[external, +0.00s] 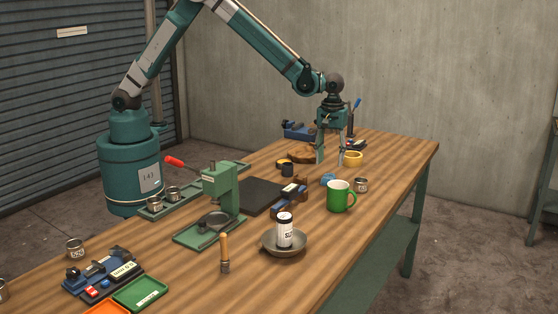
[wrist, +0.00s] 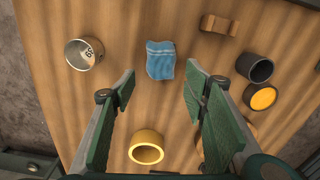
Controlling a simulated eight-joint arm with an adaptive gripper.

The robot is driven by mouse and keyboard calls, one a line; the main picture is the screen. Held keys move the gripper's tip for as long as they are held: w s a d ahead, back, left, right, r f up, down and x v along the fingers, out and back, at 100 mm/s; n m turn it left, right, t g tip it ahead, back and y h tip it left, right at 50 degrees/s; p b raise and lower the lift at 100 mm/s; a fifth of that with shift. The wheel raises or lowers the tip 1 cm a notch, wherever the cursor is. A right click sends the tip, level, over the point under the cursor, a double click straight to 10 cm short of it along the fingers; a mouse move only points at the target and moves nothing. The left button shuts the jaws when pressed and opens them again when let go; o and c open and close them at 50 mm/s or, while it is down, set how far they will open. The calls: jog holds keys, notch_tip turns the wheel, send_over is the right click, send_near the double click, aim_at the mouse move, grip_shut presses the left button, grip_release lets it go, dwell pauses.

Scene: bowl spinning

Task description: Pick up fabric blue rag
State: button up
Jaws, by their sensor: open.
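The blue rag (external: 328,180) is a small folded piece of light blue cloth lying on the wooden table (external: 390,187). In the wrist view the rag (wrist: 161,60) lies near the top middle, beyond and between my two fingertips. My gripper (external: 330,163) points down above the far part of the table. Its green fingers are spread wide with nothing between them, and the gripper (wrist: 160,88) also shows so in the wrist view. The rag is apart from both fingers.
A green mug (external: 340,197) and a metal tin (external: 361,185) stand close to the rag. A black cup (wrist: 254,67) is to the right. A green press (external: 218,200) stands nearer the camera.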

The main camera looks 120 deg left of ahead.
aim_at(329, 175)
jog(key=shift+f, duration=1.25)
jog(key=shift+d+f+p, duration=0.15)
jog(key=shift+f+p, duration=0.15)
jog(key=shift+f, duration=2.35)
jog(key=shift+c, duration=0.3)
jog(key=c, duration=0.9)
